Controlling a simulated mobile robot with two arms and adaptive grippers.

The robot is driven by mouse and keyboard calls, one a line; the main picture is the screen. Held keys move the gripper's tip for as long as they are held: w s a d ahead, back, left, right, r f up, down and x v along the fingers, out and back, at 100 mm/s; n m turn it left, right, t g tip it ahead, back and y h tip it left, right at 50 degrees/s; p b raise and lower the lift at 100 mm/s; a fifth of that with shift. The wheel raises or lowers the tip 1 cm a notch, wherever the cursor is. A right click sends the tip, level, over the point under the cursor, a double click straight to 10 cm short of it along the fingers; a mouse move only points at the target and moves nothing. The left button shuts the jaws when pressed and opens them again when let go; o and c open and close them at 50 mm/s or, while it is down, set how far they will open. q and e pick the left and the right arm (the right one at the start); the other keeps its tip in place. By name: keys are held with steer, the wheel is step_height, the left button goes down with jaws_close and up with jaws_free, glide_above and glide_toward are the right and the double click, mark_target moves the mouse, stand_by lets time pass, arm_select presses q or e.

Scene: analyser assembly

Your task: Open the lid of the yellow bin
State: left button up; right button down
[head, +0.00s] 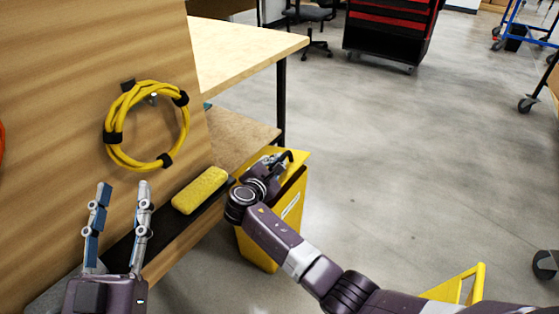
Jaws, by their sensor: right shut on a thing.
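The yellow bin (258,250) stands on the floor beside the wooden bench, in the middle of the head view. It has a white label on its side and a dark band under its upper edge. Its yellow lid (297,156) shows at the top, partly hidden by my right arm; how far it is open I cannot tell. My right gripper (287,158) is at the lid, shut on it, with the fingers mostly hidden behind the wrist. My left gripper (122,190) is open and empty, its fingers pointing up in front of the wooden panel.
A coiled yellow cable (107,132) hangs on the wooden panel (60,70). A yellow sponge-like block (201,190) lies on a dark ledge left of the bin. A yellow frame (478,284) stands at the lower right. The grey floor (420,150) right of the bin is clear.

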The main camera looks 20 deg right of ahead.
steer(key=shift+w+a+r+n+p, duration=0.25)
steer(key=shift+r+p, duration=0.2)
steer(key=shift+p, duration=0.15)
steer(key=shift+w+a+r+n+p, duration=0.2)
steer(key=shift+r+p, duration=0.2)
steer(key=shift+p, duration=0.15)
steer(key=shift+w+a+r+n+g+h+p, duration=0.3)
steer(key=shift+w+a+r+n+g+p, duration=0.3)
steer(key=shift+p, duration=0.45)
arm_select(q)
steer(key=s+a+f+g+y, duration=0.2)
steer(key=f+g, duration=0.4)
steer(key=f, duration=0.5)
steer(key=s+a+f+g+y, duration=0.2)
steer(key=s+f+g, duration=0.2)
steer(key=f, duration=0.8)
steer(key=shift+a+g, duration=0.3)
steer(key=shift+g, duration=0.9)
arm_select(e)
steer(key=shift+s+d, duration=0.1)
steer(key=shift+d, duration=0.05)
arm_select(q)
steer(key=shift+n, duration=0.3)
arm_select(e)
steer(key=c, duration=2.2)
jaws_free()
steer(key=shift+c, duration=0.2)
arm_select(q)
steer(key=shift+w, duration=0.1)
